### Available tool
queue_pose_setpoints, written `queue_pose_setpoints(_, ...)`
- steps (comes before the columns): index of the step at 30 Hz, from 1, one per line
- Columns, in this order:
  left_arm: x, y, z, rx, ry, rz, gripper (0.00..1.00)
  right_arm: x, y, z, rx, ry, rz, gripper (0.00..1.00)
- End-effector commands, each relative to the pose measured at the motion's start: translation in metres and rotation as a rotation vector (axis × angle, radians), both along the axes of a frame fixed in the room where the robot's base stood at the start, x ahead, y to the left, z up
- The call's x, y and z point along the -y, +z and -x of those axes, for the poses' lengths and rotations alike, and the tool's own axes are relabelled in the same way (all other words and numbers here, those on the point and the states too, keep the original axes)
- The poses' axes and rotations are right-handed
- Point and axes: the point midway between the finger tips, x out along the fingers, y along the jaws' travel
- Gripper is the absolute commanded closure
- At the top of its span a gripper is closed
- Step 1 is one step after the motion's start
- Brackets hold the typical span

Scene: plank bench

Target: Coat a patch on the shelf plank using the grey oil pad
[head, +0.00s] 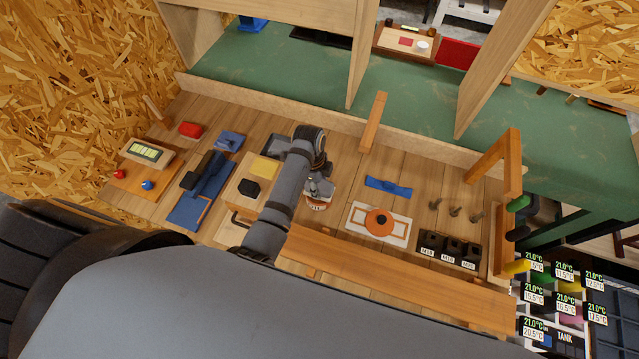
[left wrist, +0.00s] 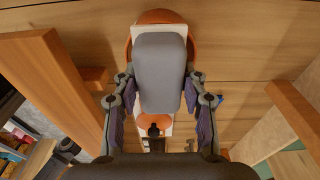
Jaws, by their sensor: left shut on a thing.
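My left gripper (head: 318,190) is over the middle of the bench, its arm coming in from the left. In the left wrist view its two fingers (left wrist: 159,95) are shut on the grey oil pad (left wrist: 160,65). A round orange thing (left wrist: 160,16) shows behind the far end of the pad; I cannot tell whether they touch. A long orange-brown plank (head: 400,285), which looks like the shelf plank, runs along the near side of the bench; no coated patch can be made out on it. My right gripper is not in view.
A white board (head: 357,231) with an orange round piece (head: 379,222) lies right of the gripper. Black labelled holders (head: 449,250) and a wooden frame (head: 513,160) stand further right. A post (head: 373,122) rises behind. Left are a blue tool (head: 205,180) and a box (head: 152,151).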

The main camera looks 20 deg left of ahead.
Motion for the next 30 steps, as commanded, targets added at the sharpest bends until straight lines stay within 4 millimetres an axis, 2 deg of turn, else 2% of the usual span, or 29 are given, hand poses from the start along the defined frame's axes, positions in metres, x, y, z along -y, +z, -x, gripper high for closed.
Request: queue_pose_setpoints(30, 0.0000, -0.0086, -0.0002, 0.000, 0.000, 0.000, 0.82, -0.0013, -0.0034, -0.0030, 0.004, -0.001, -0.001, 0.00)
